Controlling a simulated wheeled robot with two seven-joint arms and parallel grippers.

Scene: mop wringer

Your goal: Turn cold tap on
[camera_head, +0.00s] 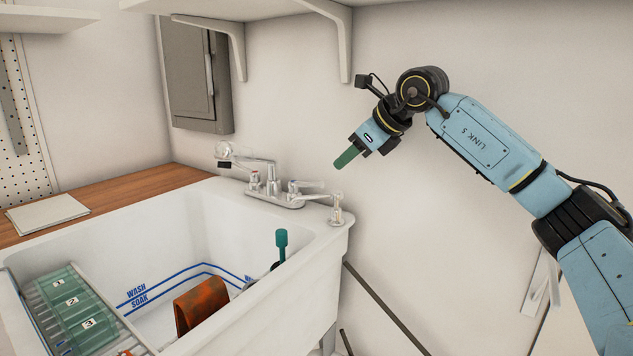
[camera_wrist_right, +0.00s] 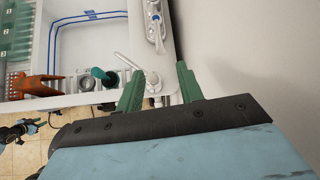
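The chrome faucet (camera_head: 270,188) stands on the back rim of the white sink (camera_head: 300,270). Its right handle (camera_head: 293,188), with a small blue mark, looks like the cold tap; its left handle (camera_head: 254,179) has a reddish mark. The faucet also shows at the top of the right wrist view (camera_wrist_right: 155,25). My right gripper (camera_head: 347,157) is above and to the right of the faucet, apart from it. In the right wrist view its green fingers (camera_wrist_right: 159,84) are spread and empty, with a pump-like fitting (camera_wrist_right: 152,80) below them.
The pump-like fitting (camera_head: 337,212) stands on the sink's right back corner. A teal-handled tool (camera_head: 281,240) and an orange-brown piece (camera_head: 201,304) are in the basin. Shelf brackets (camera_head: 345,50) hang above. The wall is close behind my right gripper.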

